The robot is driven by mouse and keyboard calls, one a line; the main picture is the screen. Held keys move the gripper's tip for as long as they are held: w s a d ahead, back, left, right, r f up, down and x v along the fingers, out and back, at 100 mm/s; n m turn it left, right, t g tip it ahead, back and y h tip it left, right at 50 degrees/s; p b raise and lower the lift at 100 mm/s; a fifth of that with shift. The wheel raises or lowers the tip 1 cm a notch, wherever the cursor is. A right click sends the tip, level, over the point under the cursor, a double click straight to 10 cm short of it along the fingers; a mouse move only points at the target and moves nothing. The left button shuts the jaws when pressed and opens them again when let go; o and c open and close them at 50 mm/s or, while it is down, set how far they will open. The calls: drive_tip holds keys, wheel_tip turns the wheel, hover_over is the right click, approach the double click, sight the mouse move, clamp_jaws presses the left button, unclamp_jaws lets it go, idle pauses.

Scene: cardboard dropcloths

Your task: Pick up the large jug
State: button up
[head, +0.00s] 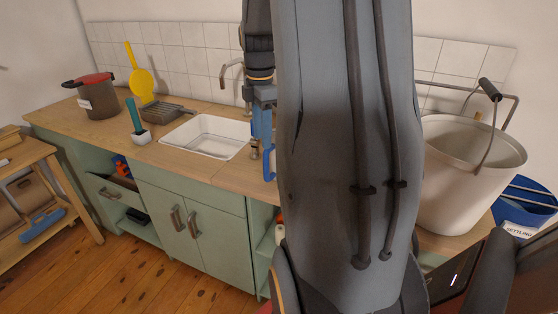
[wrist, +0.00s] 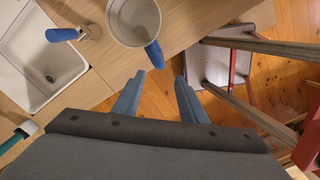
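In the wrist view a pale grey jug (wrist: 134,22) with a blue handle stands on the wooden counter near its edge, cut off by the top of the picture. Its opening faces up and the handle points towards my gripper. My gripper (wrist: 159,76) is open and empty, with its two blue-grey fingers apart. The handle lies just beyond the fingertips, roughly between them and apart from them. In the head view my arm hides the jug's body; a blue curved piece (head: 268,161) beside the arm may be its handle.
A large pale bucket (head: 460,190) stands on the right. A brown pot with a red lid (head: 97,100) is at the far left. Wooden floor (wrist: 172,90) shows below the counter edge.

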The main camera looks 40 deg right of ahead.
sight(266, 178)
drive_tip(key=shift+s+d, duration=0.1)
drive_tip(key=shift+d, duration=0.25)
wheel_tip(266, 178, down, 12)
drive_tip(key=p, duration=0.3)
drive_tip(key=shift+r, duration=0.15)
